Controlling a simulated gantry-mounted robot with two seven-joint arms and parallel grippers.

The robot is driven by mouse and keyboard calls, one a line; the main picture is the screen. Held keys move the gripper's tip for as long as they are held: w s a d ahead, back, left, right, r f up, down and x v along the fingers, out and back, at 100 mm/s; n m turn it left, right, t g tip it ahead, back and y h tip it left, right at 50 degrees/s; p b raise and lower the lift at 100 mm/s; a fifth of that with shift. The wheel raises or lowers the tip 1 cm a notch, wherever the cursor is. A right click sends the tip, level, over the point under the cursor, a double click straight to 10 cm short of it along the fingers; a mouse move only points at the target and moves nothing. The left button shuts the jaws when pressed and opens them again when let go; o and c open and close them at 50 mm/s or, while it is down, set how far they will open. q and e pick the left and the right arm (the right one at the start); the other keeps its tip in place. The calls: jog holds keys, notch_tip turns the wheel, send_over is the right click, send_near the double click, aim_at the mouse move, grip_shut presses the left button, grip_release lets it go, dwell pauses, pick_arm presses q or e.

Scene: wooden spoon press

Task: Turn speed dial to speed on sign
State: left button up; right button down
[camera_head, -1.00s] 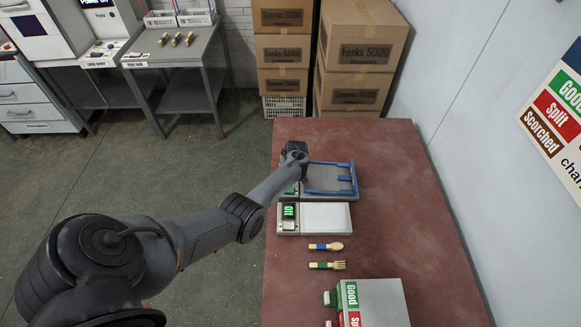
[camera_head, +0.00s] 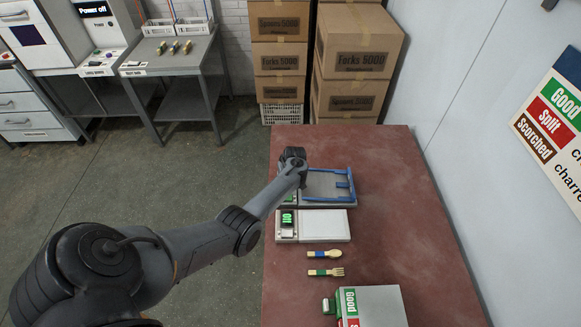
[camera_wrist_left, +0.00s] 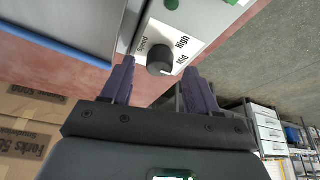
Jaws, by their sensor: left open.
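The speed dial (camera_wrist_left: 160,60) is a dark round knob on a white label plate, seen in the left wrist view. The words "Speed", "High" and "Mid" show around it; I cannot tell where the dial points. My left gripper (camera_wrist_left: 155,80) is open, with one finger on each side of the dial's near side; I cannot tell whether they touch it. In the head view my left arm's end (camera_head: 293,158) is over the left edge of the machine with the blue frame (camera_head: 328,184), hiding the dial there. No sign naming a speed is readable. My right gripper is not in view.
A scale (camera_head: 322,226) with a green display sits in front of the machine on the red table (camera_head: 400,240). A sorting box (camera_head: 375,305) is at the front. Cartons (camera_head: 360,50) stand behind the table.

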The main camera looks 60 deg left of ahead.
pick_arm(q)
jog(key=p+v, duration=0.2)
jog(key=v, duration=0.6)
jog(key=shift+d+r, duration=0.15)
jog(key=shift+r, duration=0.2)
